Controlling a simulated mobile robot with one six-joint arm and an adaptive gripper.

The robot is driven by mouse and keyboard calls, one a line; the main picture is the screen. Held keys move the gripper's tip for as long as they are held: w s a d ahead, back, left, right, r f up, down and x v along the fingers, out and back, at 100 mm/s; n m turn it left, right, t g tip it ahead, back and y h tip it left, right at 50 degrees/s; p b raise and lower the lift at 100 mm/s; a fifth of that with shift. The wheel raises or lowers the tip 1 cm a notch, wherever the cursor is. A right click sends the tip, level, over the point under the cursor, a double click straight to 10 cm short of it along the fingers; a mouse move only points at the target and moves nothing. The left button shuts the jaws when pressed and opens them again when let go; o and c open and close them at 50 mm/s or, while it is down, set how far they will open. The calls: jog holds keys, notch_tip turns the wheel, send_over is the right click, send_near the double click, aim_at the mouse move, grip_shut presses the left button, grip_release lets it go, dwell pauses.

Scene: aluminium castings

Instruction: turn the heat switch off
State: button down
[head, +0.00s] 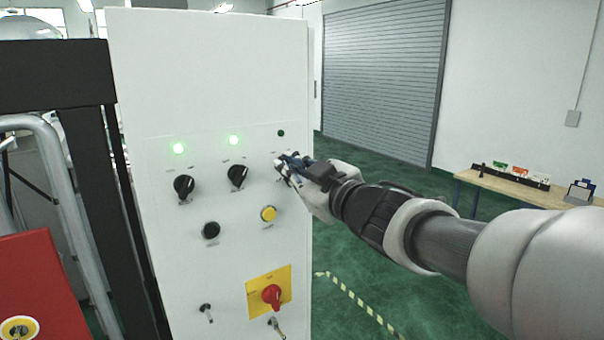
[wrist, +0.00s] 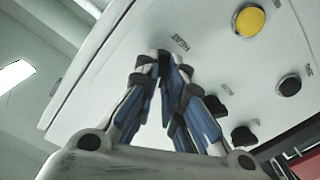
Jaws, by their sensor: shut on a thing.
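The white control cabinet (head: 210,60) fills the middle of the head view. My gripper (head: 286,164) is at the right end of its upper row of switches, below a dark lamp (head: 281,133). In the wrist view my gripper (wrist: 166,62) has its fingertips close together at the panel, beside the label HEAT (wrist: 181,44). The fingers are shut on the heat switch, which they almost wholly hide, so its angle cannot be read.
Below are a black button (head: 211,230), a yellow button (head: 268,213) and a red rotary switch (head: 272,295). A wooden table (head: 465,176) stands right.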

dwell(0.5)
jog(key=c, duration=1.7)
grip_release()
jog(key=v, duration=1.2)
